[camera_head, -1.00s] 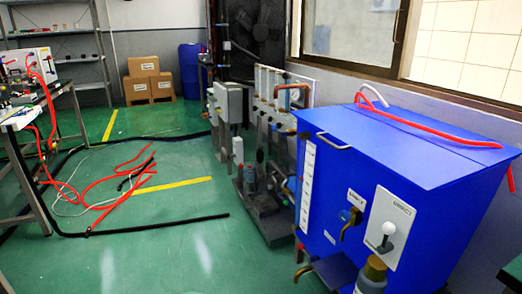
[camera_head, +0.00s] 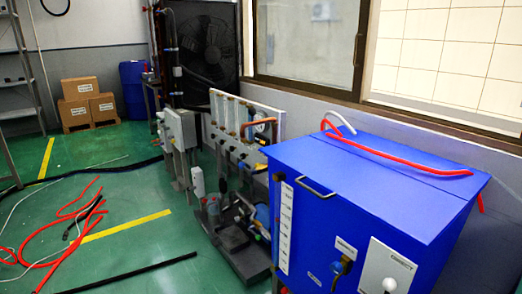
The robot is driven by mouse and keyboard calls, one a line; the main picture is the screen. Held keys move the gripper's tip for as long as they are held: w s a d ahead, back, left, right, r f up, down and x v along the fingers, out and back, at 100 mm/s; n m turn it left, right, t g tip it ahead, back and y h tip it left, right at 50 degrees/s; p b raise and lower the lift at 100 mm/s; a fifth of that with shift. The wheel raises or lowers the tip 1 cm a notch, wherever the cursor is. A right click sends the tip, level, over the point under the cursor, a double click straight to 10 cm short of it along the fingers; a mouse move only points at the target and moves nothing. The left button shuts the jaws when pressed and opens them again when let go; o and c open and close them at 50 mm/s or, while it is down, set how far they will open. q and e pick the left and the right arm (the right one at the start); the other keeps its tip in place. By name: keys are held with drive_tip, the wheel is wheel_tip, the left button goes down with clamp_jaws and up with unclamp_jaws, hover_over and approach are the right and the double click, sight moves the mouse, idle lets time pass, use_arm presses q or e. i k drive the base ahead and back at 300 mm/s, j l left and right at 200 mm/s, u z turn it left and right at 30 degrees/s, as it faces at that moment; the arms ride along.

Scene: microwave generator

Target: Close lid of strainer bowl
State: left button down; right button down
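No part is clearly recognisable as the strainer bowl or its lid. Small fittings, including a grey cylinder (camera_head: 212,208), stand on the low pump skid (camera_head: 247,262) left of the blue cabinet; they are too small to tell whether any has an open lid. The blue cabinet (camera_head: 365,185) fills the lower right, with a flat, closed-looking top and a metal handle (camera_head: 317,188) at its front edge. Neither of my grippers is in view.
A red hose (camera_head: 395,158) lies across the cabinet top. Red hoses (camera_head: 50,245) and a black cable (camera_head: 135,272) lie on the green floor. Cardboard boxes (camera_head: 88,105) stand at the back left.

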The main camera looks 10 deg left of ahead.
sight(223, 184)
drive_tip(key=i+j+u, duration=0.25)
drive_tip(key=u, duration=0.15)
drive_tip(key=i+j+u, duration=0.6)
drive_tip(key=u, duration=0.15)
drive_tip(key=i+u, duration=0.4)
drive_tip(key=i+z, duration=0.2)
drive_tip(key=i, duration=0.3)
drive_tip(key=i+z, duration=0.2)
drive_tip(key=i, duration=0.35)
drive_tip(key=i+z, duration=0.25)
drive_tip(key=i, duration=0.25)
drive_tip(key=i+j+z, duration=0.2)
drive_tip(key=i, duration=0.3)
drive_tip(key=i+l+z, duration=0.1)
drive_tip(key=i, duration=0.2)
drive_tip(key=i+l+z, duration=0.1)
drive_tip(key=i, duration=0.25)
drive_tip(key=l, duration=0.1)
